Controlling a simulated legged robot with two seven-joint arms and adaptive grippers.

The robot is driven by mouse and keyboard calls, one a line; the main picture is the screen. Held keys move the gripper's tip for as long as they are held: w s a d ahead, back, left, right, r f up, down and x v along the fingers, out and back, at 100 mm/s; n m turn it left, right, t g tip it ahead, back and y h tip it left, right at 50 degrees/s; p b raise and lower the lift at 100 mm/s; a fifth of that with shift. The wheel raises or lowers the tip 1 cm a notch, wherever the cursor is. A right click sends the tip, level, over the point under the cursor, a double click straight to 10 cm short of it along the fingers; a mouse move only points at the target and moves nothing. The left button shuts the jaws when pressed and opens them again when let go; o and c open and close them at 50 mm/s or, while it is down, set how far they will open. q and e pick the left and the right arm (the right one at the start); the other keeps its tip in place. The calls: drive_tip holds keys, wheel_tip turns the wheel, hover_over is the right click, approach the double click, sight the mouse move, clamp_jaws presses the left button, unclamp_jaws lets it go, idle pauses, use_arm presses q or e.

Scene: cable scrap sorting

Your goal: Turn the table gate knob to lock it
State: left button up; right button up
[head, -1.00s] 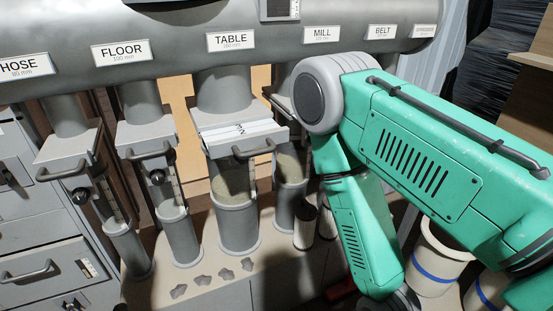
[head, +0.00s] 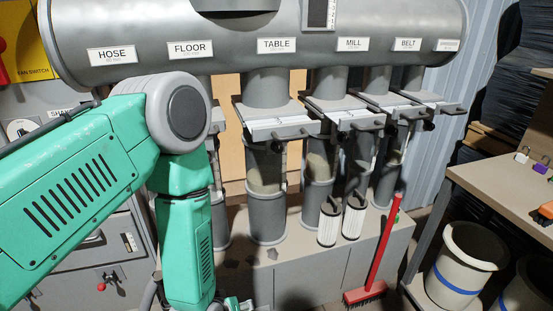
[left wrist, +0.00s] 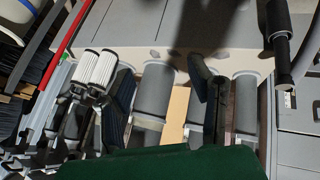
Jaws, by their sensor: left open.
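The table gate (head: 275,128) is a grey slide plate with a pale strip, below the TABLE label (head: 276,46) in the head view. My left arm comes in from the left and bends down, left of the table pipe (head: 266,190). Only a bit of my left gripper shows at the bottom edge of the head view. In the left wrist view my left gripper (left wrist: 160,67) has its dark fingers spread apart, apparently empty, with grey pipes behind. My right gripper is not in view.
The mill gate (head: 338,104) and other gates with handles and black knobs stand close on the right. Two white filters (head: 329,222) and a red broom (head: 374,250) stand before the pipes. A workbench (head: 500,185) and a white bucket (head: 464,262) are at right.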

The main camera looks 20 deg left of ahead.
use_arm(q)
drive_tip(key=w+d+r+n+t+b, duration=0.1)
drive_tip(key=w+d+n+t, duration=0.15)
drive_tip(key=w, duration=0.35)
drive_tip(key=w+d+r+n+t, duration=0.1)
drive_tip(key=w+d+r+n, duration=0.15)
drive_tip(key=w, duration=0.35)
drive_tip(key=n+t+y+b, duration=0.4)
drive_tip(key=n+y, duration=0.7)
drive_tip(key=n, duration=1.1)
approach(279, 151)
drive_tip(key=a, duration=0.1)
drive_tip(key=shift+t+h, duration=0.25)
drive_tip(key=shift+h, duration=0.15)
drive_tip(key=x, duration=0.4)
drive_tip(key=b+x, duration=0.1)
drive_tip(key=x, duration=0.4)
drive_tip(key=shift+w+d, duration=0.1)
drive_tip(key=shift+d, duration=0.15)
drive_tip(key=shift+w+a, duration=0.4)
drive_tip(key=shift+a, duration=0.15)
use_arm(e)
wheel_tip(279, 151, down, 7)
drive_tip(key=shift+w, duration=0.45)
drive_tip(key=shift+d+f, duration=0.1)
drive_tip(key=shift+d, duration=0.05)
use_arm(q)
drive_tip(key=shift+d, duration=0.15)
clamp_jaws()
